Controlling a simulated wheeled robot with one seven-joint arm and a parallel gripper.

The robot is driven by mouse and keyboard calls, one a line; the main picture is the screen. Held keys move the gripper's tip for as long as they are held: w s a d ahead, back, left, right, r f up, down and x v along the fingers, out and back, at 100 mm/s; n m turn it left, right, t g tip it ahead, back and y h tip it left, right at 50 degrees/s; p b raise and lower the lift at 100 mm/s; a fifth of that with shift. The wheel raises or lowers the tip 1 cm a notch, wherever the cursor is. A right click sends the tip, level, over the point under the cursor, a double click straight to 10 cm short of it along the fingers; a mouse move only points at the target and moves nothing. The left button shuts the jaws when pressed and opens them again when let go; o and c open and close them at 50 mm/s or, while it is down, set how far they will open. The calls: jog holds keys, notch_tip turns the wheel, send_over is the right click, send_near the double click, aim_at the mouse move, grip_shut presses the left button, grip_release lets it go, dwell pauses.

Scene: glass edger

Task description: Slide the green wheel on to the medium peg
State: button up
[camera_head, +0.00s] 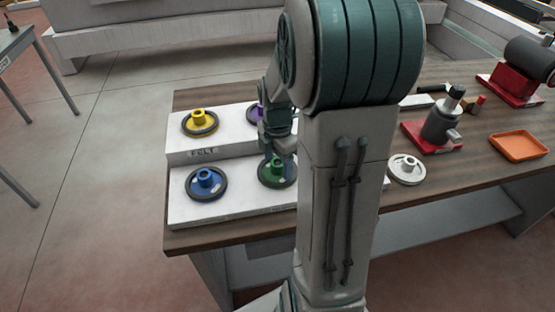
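The green wheel (270,181), a dark disc with a green hub, lies on the lower step of the white stepped stand, right of the blue wheel. My gripper (277,158) points down at the green wheel's hub, and its fingertips overlap the hub in the picture. The fingers are small and partly merged with the wheel, so I cannot tell whether they are open or shut on it. My own arm fills the middle of the picture and hides the stand's right part. I cannot pick out the medium peg; it may be hidden behind my arm.
A blue wheel (206,191), a yellow wheel (200,131) and a purple wheel (252,119) rest on the stand (190,216). Right of my arm are a white wheel (407,178), a red-based grey machine (438,131) and an orange tray (518,146) on the wooden table (455,184).

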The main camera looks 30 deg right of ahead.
notch_tip(320, 180, up, 14)
dwell(0.7)
jog(key=shift+f, duration=0.1)
dwell(0.3)
